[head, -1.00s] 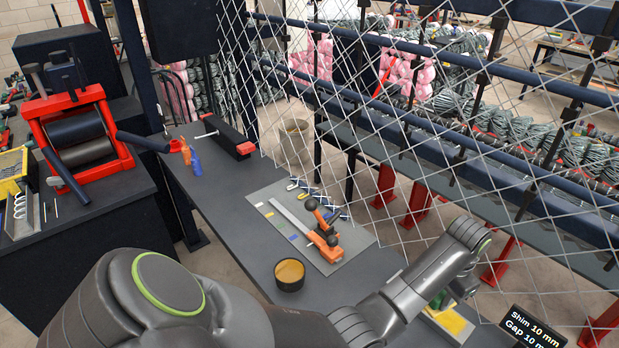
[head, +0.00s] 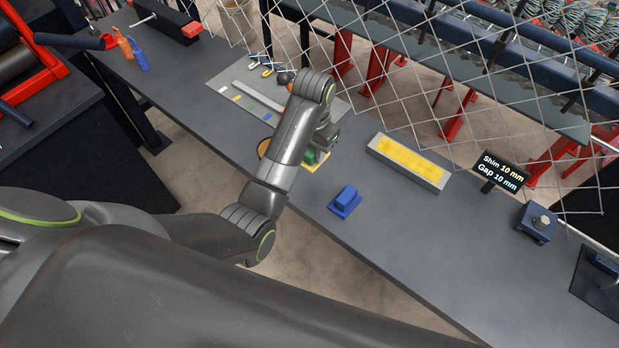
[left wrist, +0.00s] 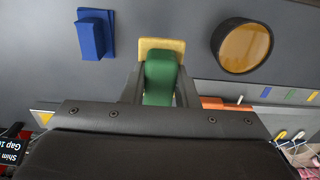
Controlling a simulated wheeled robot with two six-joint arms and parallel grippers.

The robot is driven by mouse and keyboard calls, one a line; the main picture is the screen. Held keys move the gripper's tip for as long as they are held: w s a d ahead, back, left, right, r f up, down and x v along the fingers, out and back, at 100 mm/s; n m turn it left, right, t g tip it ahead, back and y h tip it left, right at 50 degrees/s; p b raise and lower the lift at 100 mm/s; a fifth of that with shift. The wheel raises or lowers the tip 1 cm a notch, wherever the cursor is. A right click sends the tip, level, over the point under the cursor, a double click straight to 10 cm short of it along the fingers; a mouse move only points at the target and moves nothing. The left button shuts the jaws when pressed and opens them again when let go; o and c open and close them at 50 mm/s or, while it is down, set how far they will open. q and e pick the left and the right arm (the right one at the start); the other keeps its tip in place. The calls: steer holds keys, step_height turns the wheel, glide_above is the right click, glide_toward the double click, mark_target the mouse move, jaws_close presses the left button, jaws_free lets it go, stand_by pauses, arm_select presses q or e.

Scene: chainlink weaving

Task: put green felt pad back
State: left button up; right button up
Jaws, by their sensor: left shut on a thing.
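My left gripper (head: 322,142) is shut on a green block, which I take to be the green felt pad (head: 311,155). In the left wrist view the green pad (left wrist: 160,72) sits between the two fingers. A flat yellow piece (head: 320,163) lies under the pad and also shows at its edge in the left wrist view (left wrist: 162,43). I cannot tell whether the pad touches the bench or hangs just above it. My arm hides part of it in the head view. My right gripper is not in view.
The amber bowl (left wrist: 243,47) is beside the pad. A blue block on a blue base (head: 345,201) stands on the other side. A grey tray with a yellow surface (head: 408,162) lies further right, before a sign (head: 501,171). Chain-link mesh (head: 440,95) borders the bench (head: 420,255).

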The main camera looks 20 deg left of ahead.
mark_target(312, 161)
arm_select(q)
step_height(312, 161, down, 2)
steer(key=shift+f+b, duration=0.2)
steer(key=shift+b, duration=0.65)
steer(key=shift+f+p, duration=0.4)
steer(key=shift+f, duration=0.45)
step_height(312, 161, down, 5)
steer(key=shift+r+p, duration=0.1)
steer(key=shift+p, duration=0.45)
steer(key=shift+f, duration=0.3)
steer(key=shift+f, duration=0.1)
steer(key=o, duration=0.9)
